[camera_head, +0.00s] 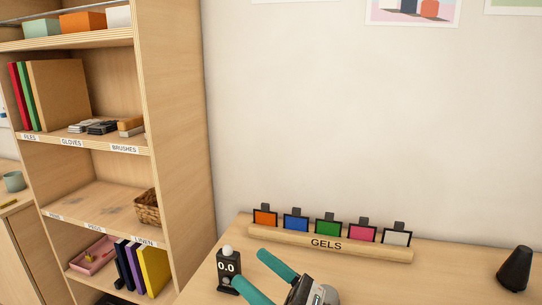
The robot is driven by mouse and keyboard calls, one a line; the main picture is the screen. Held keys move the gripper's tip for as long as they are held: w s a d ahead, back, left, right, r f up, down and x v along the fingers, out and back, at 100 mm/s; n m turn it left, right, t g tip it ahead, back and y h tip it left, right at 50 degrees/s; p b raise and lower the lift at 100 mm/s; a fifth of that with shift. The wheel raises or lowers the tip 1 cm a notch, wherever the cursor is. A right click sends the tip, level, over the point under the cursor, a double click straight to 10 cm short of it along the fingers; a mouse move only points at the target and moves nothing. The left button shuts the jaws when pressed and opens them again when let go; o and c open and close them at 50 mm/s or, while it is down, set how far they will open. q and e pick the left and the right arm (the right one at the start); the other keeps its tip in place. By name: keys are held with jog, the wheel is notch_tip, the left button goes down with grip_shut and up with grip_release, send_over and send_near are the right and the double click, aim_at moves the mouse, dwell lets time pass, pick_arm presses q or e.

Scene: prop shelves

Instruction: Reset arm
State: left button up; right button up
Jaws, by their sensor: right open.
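My right gripper (248,267) shows at the bottom middle, with two teal fingers spread apart and nothing between them. It is over the desk (440,285), and its fingers point up and left in the picture. A small black meter (228,268) with a white ball on top and a "0.0" display stands just left of the fingertips. The lower finger overlaps the meter's right edge in the picture; I cannot tell whether they touch. My left gripper is not in view.
A wooden rack labelled GELS (380,247) with several coloured frames stands at the desk's back. A black cone-like object (515,268) stands at the right. A tall wooden shelf unit (175,130) is on the left. Desk space right of the gripper is clear.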

jog(key=w+d+f+m+t+h, duration=0.2)
jog(key=d+m+t+h, duration=0.35)
jog(key=m, duration=0.45)
jog(key=w+d+f+m+t+h, duration=0.2)
jog(key=d+m+t+h, duration=0.3)
jog(key=m, duration=0.4)
jog(key=s+d+f+m+g+h, duration=0.25)
jog(key=d+f+m+h, duration=0.2)
jog(key=f+m, duration=0.3)
jog(key=s+d+f+m+g+h, duration=0.2)
jog(key=d+f+m+g+h, duration=0.2)
jog(key=f+m+h, duration=0.3)
jog(key=s+d+f+m+g+y, duration=0.1)
jog(key=s+d+f+m+g, duration=0.1)
jog(key=s+f+m+g, duration=0.6)
jog(key=s+d+f+m+g, duration=0.1)
jog(key=s+f+g, duration=0.35)
jog(key=s, duration=0.75)
jog(key=s+f+x, duration=0.1)
jog(key=s+x, duration=0.2)
jog(key=x, duration=0.9)
jog(key=s+x, duration=0.2)
jog(key=x, duration=1.1)
jog(key=s+d+f+g, duration=0.1)
jog(key=s+d+f, duration=0.1)
jog(key=s+f, duration=1.5)
jog(key=shift+s+d+f, duration=0.25)
jog(key=shift+s+f, duration=0.05)
jog(key=shift+f, duration=0.05)
